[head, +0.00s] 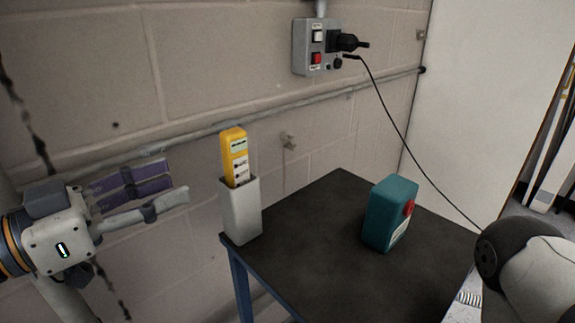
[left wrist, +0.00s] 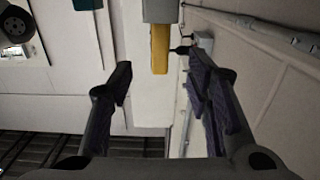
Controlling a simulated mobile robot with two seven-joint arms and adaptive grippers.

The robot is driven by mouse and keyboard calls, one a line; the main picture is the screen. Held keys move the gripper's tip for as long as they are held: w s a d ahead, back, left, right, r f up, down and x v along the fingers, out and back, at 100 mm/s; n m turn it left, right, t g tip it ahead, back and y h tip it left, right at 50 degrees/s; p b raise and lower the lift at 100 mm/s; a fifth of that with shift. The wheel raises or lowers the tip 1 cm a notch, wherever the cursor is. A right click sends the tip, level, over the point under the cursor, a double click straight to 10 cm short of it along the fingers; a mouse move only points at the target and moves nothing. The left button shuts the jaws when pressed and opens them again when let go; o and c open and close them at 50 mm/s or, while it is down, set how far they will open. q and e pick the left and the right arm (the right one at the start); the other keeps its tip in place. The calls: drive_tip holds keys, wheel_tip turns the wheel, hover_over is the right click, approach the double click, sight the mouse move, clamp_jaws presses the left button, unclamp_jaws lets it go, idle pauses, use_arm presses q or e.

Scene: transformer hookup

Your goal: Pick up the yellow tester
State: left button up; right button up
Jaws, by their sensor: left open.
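The yellow tester (head: 234,155) stands upright in a light grey holder (head: 241,213) at the left corner of the dark table. Its upper part with a small display and labels sticks out; its lower part is hidden in the holder. My left gripper (head: 180,185) is open and empty, to the left of the tester and apart from it. In the left wrist view the tester (left wrist: 160,50) shows beyond and between the open fingers (left wrist: 160,85), with the holder (left wrist: 160,10) at the top edge. My right gripper is not seen; a part of my right arm shows at the lower right.
A teal box (head: 391,213) with a red button stands on the dark table (head: 325,270), right of the holder. A wall socket box (head: 316,47) holds a black plug (head: 343,41), with a black cable (head: 392,122) hanging down to the right. A conduit (head: 290,100) runs along the wall.

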sight(225, 161)
use_arm(q)
drive_tip(key=b+x, duration=0.3)
drive_tip(key=x, duration=0.8)
drive_tip(key=shift+w+d+r, duration=0.2)
drive_tip(key=shift+w+d, duration=0.05)
drive_tip(key=shift+c, duration=0.6)
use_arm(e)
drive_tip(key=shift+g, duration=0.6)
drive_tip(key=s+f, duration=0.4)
use_arm(q)
clamp_jaws()
